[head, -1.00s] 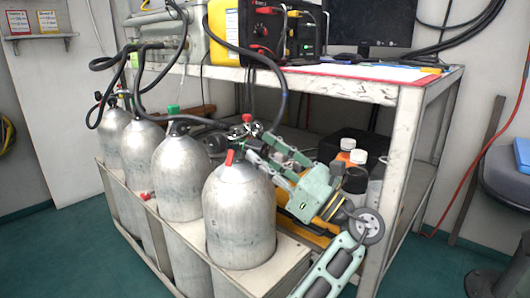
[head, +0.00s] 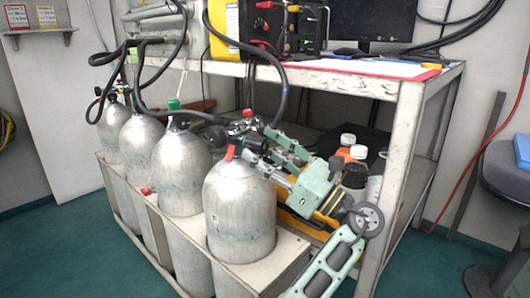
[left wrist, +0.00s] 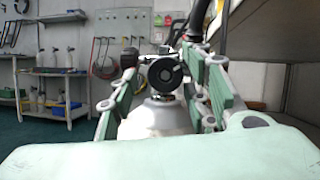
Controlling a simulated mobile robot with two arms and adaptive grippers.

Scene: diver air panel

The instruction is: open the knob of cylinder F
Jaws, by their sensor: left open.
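The nearest silver cylinder (head: 240,210) stands at the front right end of a row of cylinders in a rack. A red part (head: 230,153) shows at its top. A round black knob (head: 257,145) is on its valve, partly hidden by my gripper. I see no letter F on any cylinder. My left gripper (head: 267,150) is open, its green fingers at the valve from the right. In the left wrist view the black knob (left wrist: 165,73) is between the spread fingers, above the cylinder's shoulder (left wrist: 155,120). I cannot tell whether the fingers touch it. My right gripper is not in view.
Other cylinders (head: 180,175) stand to the left, with black hoses (head: 283,95) running up to the bench. The white bench (head: 345,83) and its leg (head: 400,165) are close behind my arm. Bottles (head: 355,160) stand behind my gripper.

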